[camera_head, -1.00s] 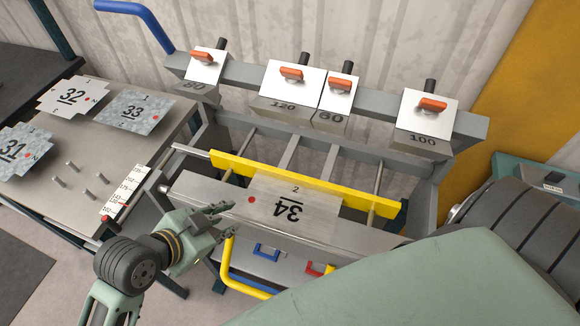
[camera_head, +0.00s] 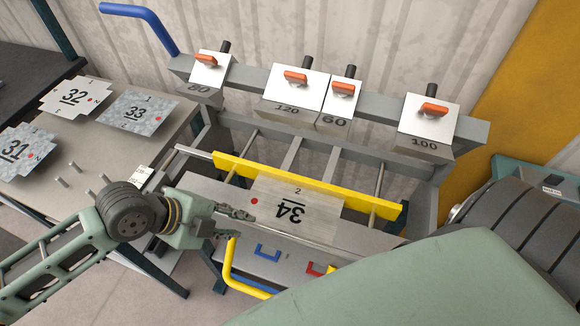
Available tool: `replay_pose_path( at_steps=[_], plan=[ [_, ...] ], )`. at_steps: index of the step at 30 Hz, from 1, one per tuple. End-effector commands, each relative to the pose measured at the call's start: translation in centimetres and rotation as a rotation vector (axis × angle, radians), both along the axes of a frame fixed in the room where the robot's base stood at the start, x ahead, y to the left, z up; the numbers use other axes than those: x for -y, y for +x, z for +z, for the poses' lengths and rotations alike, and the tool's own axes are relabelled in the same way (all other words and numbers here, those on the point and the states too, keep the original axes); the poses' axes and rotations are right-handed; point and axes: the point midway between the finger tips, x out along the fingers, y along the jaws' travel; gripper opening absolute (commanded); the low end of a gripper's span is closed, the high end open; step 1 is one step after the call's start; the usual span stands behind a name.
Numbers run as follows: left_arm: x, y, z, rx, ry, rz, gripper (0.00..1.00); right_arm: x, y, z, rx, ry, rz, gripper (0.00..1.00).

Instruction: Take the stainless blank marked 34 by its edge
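The stainless blank marked 34 (camera_head: 312,214) lies on the bender's bed (camera_head: 205,186) against the yellow bar (camera_head: 300,187). Its number reads upside down and a red dot is at its left side. My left gripper (camera_head: 243,224) is left of the blank's near left corner, fingers pointing right. Its two fingers are spread apart with nothing seen between them. From this view I cannot tell whether the upper finger touches the blank. My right gripper is not in view; a large green part of mine covers the lower right.
Blanks 31 (camera_head: 20,148), 32 (camera_head: 72,97) and 33 (camera_head: 137,111) lie on the side table (camera_head: 90,150) with upright pins. Tools marked 80, 120, 60 and 100 hang on the rear beam. A yellow handle (camera_head: 232,265) curves below my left gripper.

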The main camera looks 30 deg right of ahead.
Motion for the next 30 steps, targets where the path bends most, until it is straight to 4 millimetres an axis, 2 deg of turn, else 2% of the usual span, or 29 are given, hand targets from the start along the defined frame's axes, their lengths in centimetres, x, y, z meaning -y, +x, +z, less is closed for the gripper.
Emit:
replay_pose_path(
  at_steps=[7,12,20,28,30],
  plan=[
    [2.4,0.6,-1.9,-0.001,0.0,0.001,0.24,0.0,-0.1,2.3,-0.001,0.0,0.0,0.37],
    [3.4,0.6,-3.6,-0.001,-0.001,0.002,0.24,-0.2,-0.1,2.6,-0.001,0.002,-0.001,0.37],
    [3.5,0.6,-3.9,0.001,-0.001,0.002,0.24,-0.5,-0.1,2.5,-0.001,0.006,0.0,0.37],
    [3.5,0.6,-3.9,0.001,-0.001,0.002,0.01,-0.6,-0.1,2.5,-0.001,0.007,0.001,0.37],
    [3.5,0.6,-3.9,0.001,-0.001,0.002,0.0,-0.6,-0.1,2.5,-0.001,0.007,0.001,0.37]
  ],
)
